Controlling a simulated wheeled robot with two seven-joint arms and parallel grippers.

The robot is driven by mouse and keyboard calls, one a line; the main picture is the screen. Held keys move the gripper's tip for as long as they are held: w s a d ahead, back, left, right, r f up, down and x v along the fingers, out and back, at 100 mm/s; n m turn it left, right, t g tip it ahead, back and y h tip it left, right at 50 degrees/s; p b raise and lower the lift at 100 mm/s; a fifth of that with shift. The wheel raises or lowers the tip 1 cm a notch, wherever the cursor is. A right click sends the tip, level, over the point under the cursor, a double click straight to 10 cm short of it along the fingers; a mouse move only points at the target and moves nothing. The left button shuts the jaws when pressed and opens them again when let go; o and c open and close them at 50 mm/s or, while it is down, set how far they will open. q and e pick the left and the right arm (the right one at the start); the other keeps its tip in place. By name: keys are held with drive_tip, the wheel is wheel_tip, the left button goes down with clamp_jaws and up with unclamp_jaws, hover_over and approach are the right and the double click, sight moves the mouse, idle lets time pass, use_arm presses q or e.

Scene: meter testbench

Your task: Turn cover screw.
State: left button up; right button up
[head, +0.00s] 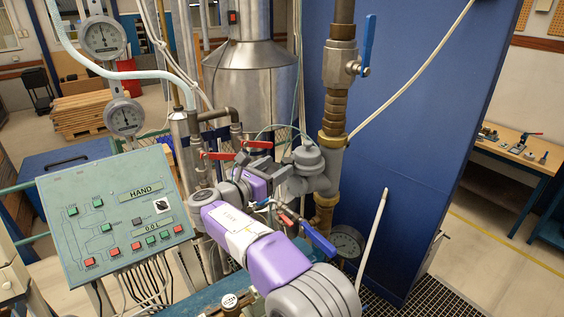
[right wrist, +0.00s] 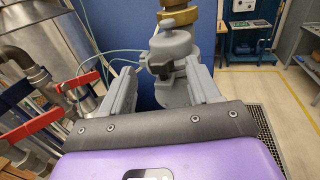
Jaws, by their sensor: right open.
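A grey meter (head: 318,168) with a round domed cover sits on the vertical brass pipe in the head view. In the right wrist view the meter's cover (right wrist: 173,42) is straight ahead, with a dark screw-like knob (right wrist: 163,57) on its near side. My right gripper (head: 283,172) is beside the meter's left side in the head view. In the right wrist view my right gripper (right wrist: 163,75) is open, with its grey fingers left and right of the knob and cover. I cannot tell whether they touch. My left gripper is not in view.
Red-handled valves (head: 220,155) and pipes stand close left of my right gripper. A green control panel (head: 115,215) is at the left. A blue-handled valve (head: 368,45) is above the meter, and a blue wall (head: 410,130) stands behind it.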

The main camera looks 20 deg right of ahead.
sight(284, 163)
drive_tip(key=shift+p+x, duration=0.3)
drive_tip(key=shift+x, duration=1.35)
drive_tip(key=shift+c, duration=0.2)
drive_tip(key=shift+f, duration=0.1)
drive_tip(key=c, duration=1)
